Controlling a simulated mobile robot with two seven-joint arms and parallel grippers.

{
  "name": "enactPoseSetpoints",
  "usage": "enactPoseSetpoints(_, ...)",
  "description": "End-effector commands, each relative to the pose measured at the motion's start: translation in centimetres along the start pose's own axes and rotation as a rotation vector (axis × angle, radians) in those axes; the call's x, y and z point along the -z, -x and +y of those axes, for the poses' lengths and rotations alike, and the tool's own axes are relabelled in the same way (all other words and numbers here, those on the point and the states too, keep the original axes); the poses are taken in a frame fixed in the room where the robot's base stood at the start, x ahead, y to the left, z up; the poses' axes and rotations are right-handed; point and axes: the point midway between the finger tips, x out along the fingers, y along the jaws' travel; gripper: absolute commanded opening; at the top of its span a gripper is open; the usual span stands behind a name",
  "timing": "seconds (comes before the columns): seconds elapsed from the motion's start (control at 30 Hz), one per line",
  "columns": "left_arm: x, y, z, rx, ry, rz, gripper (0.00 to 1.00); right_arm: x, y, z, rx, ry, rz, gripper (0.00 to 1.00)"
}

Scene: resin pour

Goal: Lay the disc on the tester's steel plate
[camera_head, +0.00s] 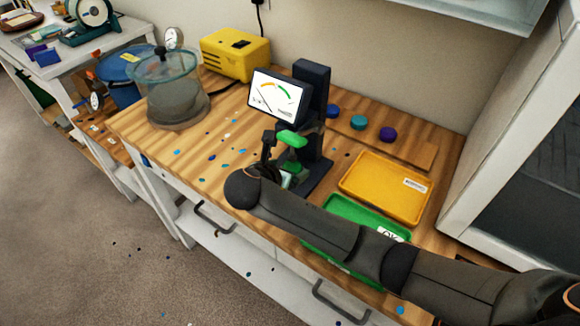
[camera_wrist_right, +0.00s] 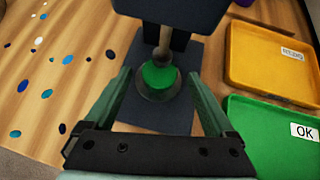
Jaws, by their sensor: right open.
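The tester (camera_head: 310,120) stands on the wooden bench, with a lit dial screen (camera_head: 279,95) on a dark column. In the right wrist view, a green disc (camera_wrist_right: 159,77) lies on the tester's round steel plate (camera_wrist_right: 160,95), below the grey plunger rod (camera_wrist_right: 163,42). The disc looks flat and roughly centred on the plate. My right gripper (camera_wrist_right: 159,74) is open, with one teal finger on each side of the plate and a gap to the disc on both sides. In the head view, my right arm and wrist hide much of the tester's base. My left gripper is out of view.
A yellow tray (camera_head: 385,187) and a green tray (camera_head: 345,212) labelled OK lie right of the tester. Three coloured discs (camera_head: 358,122) stand behind. A clear chamber (camera_head: 175,92) and a yellow box (camera_head: 235,54) are at left. Between them and the tester is mostly free, spotted wood.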

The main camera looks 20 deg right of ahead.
Motion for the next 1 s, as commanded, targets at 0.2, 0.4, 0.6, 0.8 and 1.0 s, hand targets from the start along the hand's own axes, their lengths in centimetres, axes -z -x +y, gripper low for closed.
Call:
enactPoseSetpoints(0.2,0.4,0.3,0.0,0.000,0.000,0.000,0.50,-0.1,5.0,0.1,-0.005,-0.001,0.001,0.89)
enactPoseSetpoints(0.4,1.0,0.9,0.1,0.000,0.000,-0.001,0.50,-0.1,8.7,0.1,-0.003,0.000,0.004,0.89)
enactPoseSetpoints(0.6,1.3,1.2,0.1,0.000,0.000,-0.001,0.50,-0.1,10.0,0.0,-0.001,0.000,0.001,0.89)
enactPoseSetpoints(0.8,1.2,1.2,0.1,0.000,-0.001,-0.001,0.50,0.0,10.0,0.0,0.000,0.000,0.001,0.89)
enactPoseSetpoints(1.0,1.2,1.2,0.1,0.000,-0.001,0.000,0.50,0.0,10.0,0.0,0.000,0.000,0.000,0.89)
